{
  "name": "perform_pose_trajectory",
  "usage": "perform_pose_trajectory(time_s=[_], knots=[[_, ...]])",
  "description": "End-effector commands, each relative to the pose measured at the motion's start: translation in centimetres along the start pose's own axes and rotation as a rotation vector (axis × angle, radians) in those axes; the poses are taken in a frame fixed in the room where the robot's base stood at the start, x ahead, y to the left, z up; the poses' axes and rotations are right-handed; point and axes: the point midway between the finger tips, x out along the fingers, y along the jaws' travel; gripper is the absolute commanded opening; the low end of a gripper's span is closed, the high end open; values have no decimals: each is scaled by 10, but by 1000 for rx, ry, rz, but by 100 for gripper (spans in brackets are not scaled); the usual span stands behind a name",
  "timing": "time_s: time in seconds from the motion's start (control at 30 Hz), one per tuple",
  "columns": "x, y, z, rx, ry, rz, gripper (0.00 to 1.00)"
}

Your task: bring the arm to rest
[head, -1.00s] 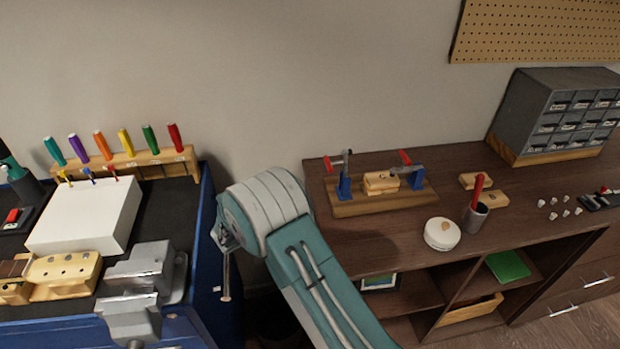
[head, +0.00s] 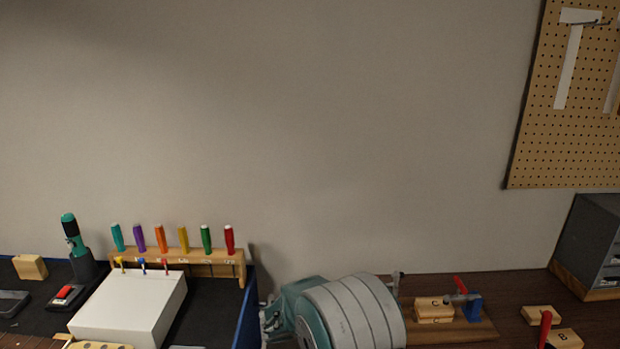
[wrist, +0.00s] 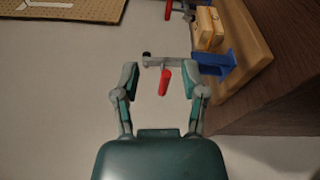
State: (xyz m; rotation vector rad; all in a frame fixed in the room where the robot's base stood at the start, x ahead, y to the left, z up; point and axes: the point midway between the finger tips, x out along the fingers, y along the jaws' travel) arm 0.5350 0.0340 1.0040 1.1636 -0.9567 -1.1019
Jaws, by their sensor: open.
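My arm (head: 345,318) shows at the bottom middle of the head view, as a rounded teal and pale grey part in front of the wooden clamping board. My gripper (wrist: 164,80) is in the wrist view with its two fingers spread apart and nothing held between them. A red-handled clamp (wrist: 164,82) on a blue block (wrist: 217,66) appears between and beyond the fingers, and I cannot tell how far off it is. In the head view I cannot make out the fingers.
The clamping board (head: 488,331) holds wooden blocks marked C (head: 434,312). To the left are a rack of coloured screwdrivers (head: 190,257), a white box (head: 130,310) and a teal tool (head: 72,235). Grey drawers (head: 590,245) stand at right. The wall above is bare up to the pegboard (head: 570,110).

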Motion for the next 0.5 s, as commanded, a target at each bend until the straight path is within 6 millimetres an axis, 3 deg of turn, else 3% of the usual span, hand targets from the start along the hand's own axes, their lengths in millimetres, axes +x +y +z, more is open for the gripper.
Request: perform_pose_trajectory(time_s=[0.2, 0.5], knots=[[34, 27, 62, -11, -91, -290, 55], [48, 41, 145, 39, -118, -685, 55]])
